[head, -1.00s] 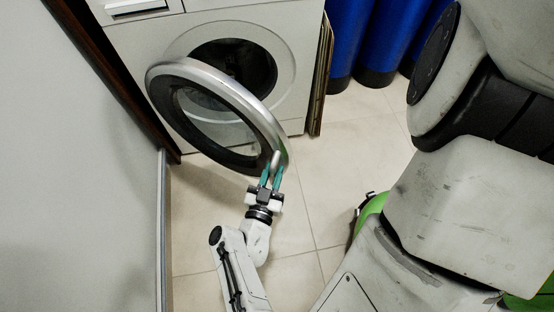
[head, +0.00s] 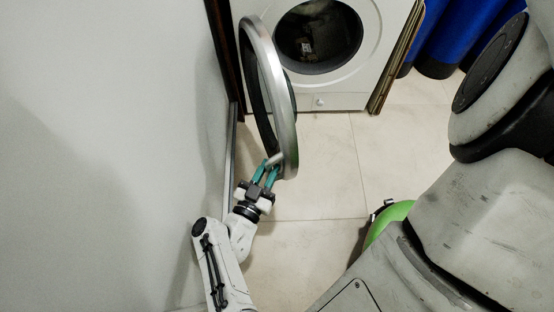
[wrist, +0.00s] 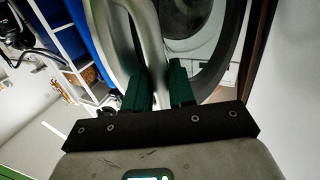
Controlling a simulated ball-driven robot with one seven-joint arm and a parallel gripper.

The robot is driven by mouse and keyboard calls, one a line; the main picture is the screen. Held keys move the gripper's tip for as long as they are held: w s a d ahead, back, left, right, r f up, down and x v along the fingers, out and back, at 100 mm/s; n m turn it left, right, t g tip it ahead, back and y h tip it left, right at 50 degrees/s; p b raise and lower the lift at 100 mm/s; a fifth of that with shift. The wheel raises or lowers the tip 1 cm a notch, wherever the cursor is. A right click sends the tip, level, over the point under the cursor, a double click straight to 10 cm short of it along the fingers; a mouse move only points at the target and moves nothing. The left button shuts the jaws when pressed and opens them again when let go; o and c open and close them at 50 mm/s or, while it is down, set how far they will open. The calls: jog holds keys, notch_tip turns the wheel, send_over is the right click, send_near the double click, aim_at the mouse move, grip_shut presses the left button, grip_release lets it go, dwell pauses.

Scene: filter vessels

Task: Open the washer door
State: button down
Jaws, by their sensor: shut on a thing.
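The white washer (head: 373,85) stands at the top of the head view, with its dark round drum opening (head: 318,38) exposed. Its round silver-rimmed door (head: 279,95) is swung wide out to the left and shows nearly edge-on. My gripper (head: 267,172) is shut on the door's handle (head: 276,158) at the door's lower free edge. In the wrist view the green fingers (wrist: 158,88) stand either side of the silver handle bar (wrist: 150,45), and the door's dark ring and glass lie behind.
A pale wall (head: 110,150) runs along the left, close to the door and my arm. Blue cylinders (head: 445,45) and flat brown boards (head: 398,60) stand right of the washer.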

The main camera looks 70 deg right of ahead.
jog(key=shift+w+d, duration=0.15)
jog(key=shift+w, duration=0.2)
jog(key=c, duration=1.1)
grip_release()
jog(key=shift+d, duration=0.2)
jog(key=shift+s, duration=0.1)
jog(key=shift+a, duration=0.3)
jog(key=shift+r, duration=0.1)
